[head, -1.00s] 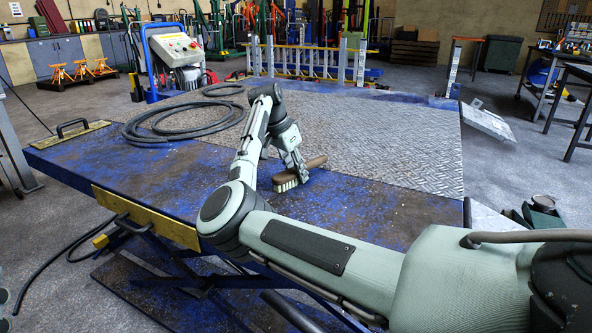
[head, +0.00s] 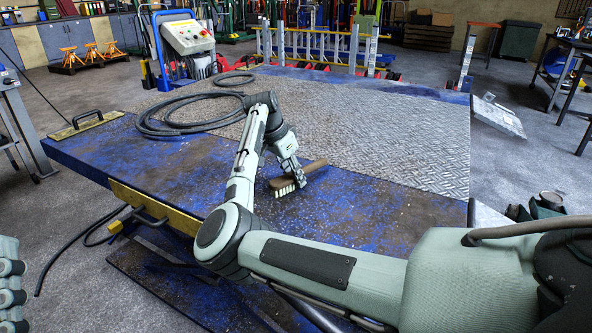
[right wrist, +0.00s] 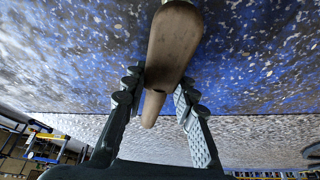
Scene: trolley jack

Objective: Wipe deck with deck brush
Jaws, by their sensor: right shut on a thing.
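The deck brush (head: 284,188) has a brown wooden back and handle and pale bristles. It is low over the worn blue front part of the deck (head: 370,205), bristles down; whether they touch is hard to tell. My right gripper (head: 297,177) is shut on the brush. In the right wrist view the brown handle (right wrist: 174,45) lies between the two fingers of my right gripper (right wrist: 158,88), and the bristles are hidden.
A black handle (head: 88,117) stands on the left edge. A control box (head: 188,38) on a blue stand is behind. The deck's right front is clear.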

